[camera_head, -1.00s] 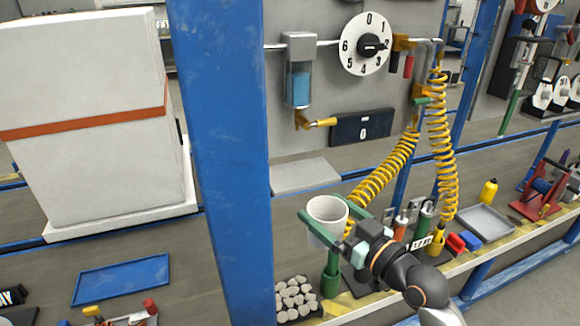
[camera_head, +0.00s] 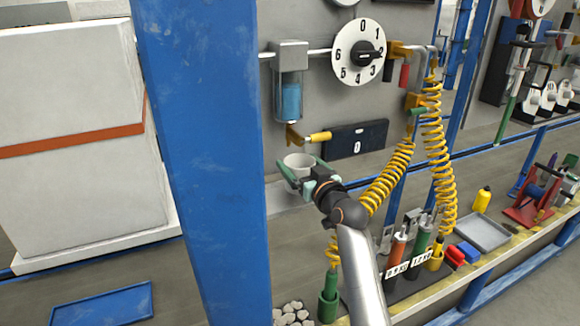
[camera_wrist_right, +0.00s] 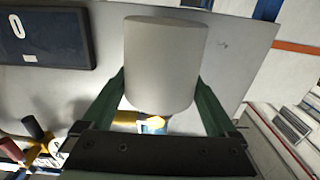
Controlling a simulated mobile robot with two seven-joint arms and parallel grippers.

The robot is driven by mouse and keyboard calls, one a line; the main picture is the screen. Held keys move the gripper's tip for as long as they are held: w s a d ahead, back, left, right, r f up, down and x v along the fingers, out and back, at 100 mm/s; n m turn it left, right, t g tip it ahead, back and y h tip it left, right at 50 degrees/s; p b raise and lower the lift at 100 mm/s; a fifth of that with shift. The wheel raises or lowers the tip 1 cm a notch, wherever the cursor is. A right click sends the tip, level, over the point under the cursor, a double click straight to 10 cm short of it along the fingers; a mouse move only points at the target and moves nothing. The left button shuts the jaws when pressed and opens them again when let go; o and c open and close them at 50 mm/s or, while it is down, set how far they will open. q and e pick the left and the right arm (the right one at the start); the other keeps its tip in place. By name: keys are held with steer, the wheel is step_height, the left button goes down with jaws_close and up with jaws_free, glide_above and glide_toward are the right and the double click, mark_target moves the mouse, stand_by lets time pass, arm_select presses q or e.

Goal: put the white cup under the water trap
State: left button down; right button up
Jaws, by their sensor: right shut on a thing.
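The white cup (camera_head: 299,164) is held upright between the green fingers of my right gripper (camera_head: 301,172). The cup also fills the upper middle of the right wrist view (camera_wrist_right: 165,62), with a finger on each side. The water trap (camera_head: 289,90) is a clear bowl with blue liquid under a grey block, with a yellow drain valve (camera_head: 296,136) below it. In the head view the cup shows just below the drain valve; how far apart they are in depth I cannot tell. My left gripper is not in view.
A grey shelf plate (camera_head: 283,198) lies behind and below the cup. A blue post (camera_head: 205,150) stands close on the left. A dark display box (camera_head: 357,140) and yellow coiled hoses (camera_head: 436,150) are on the right. A tray of stones (camera_head: 292,313) is below.

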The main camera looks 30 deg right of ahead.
mark_target(294, 157)
steer(key=w, duration=0.5)
steer(key=shift+w+d, duration=0.15)
steer(key=shift+w, duration=0.25)
steer(key=shift+f, duration=1.75)
steer(key=shift+f+b, duration=0.15)
steer(key=shift+b, duration=0.2)
steer(key=o, duration=1.2)
steer(key=shift+c, duration=0.2)
steer(key=s, duration=1.2)
steer(key=shift+a+p, duration=0.35)
